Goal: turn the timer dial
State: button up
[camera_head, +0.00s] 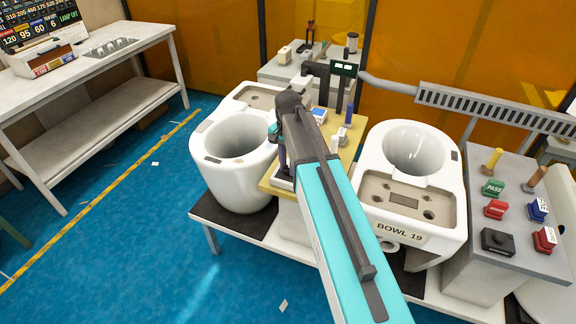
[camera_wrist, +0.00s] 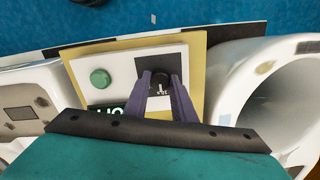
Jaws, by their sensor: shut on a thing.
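The timer dial (camera_wrist: 158,83) is a small black knob with a white mark on a dark square panel (camera_wrist: 177,63), set in a white box (camera_wrist: 116,66). In the wrist view my gripper (camera_wrist: 161,77) has its two purple fingers on either side of the dial, shut on it. A green round button (camera_wrist: 100,78) and a partly covered green display (camera_wrist: 105,110) are on the same box. In the head view my gripper (camera_head: 282,158) points down at the yellow stand between two toilet bowls; my arm hides the dial there.
A white toilet bowl stands on the left (camera_head: 206,158) and another, marked BOWL 19, on the right (camera_head: 446,194), both close to the yellow stand (camera_head: 268,184). A grey table (camera_head: 526,180) with coloured blocks and stamps is at far right. Blue floor lies open at left.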

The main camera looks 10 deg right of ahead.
aim_at(288, 168)
jog(key=o, duration=1.1)
jog(key=shift+c, duration=0.2)
jog(key=shift+r, duration=0.1)
notch_tip(288, 168, up, 14)
jog(key=b, duration=0.3)
jog(key=shift+f, duration=0.2)
